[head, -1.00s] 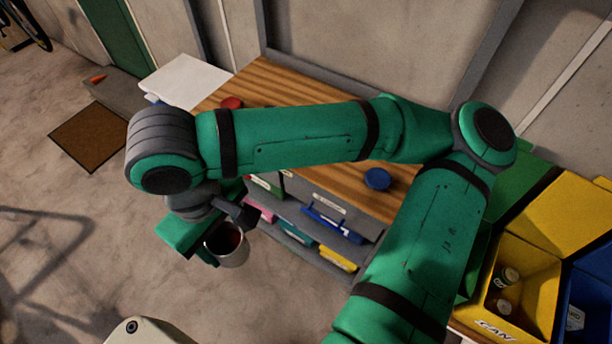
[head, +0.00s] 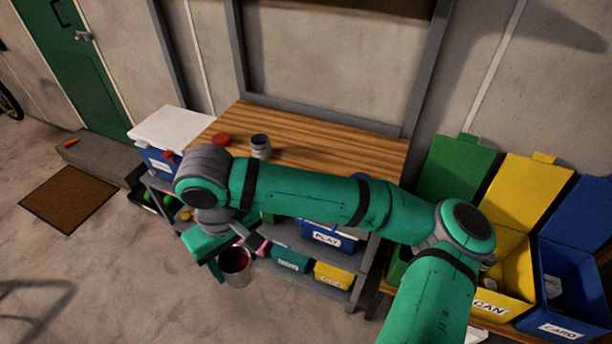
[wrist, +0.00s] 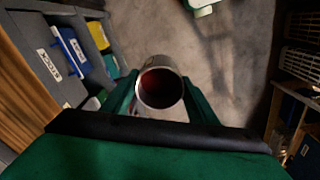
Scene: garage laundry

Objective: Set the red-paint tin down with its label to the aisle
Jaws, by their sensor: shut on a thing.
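The paint tin (head: 236,265) is a grey metal tin, open at the top, with dark red inside. My gripper (head: 222,262) is shut on it and holds it upright or nearly so, in the air in front of the shelf unit. In the wrist view the tin (wrist: 161,92) sits between the green fingers, seen from above into its mouth. Its label does not show in either view, so I cannot tell which way it faces.
The shelf unit's wooden top (head: 320,142) holds a grey tin with a dark blue top (head: 260,146) and a red round thing (head: 221,139). Below are bins, one marked PLAY (head: 327,238). Yellow (head: 490,300) and blue (head: 565,325) sorting bins stand right.

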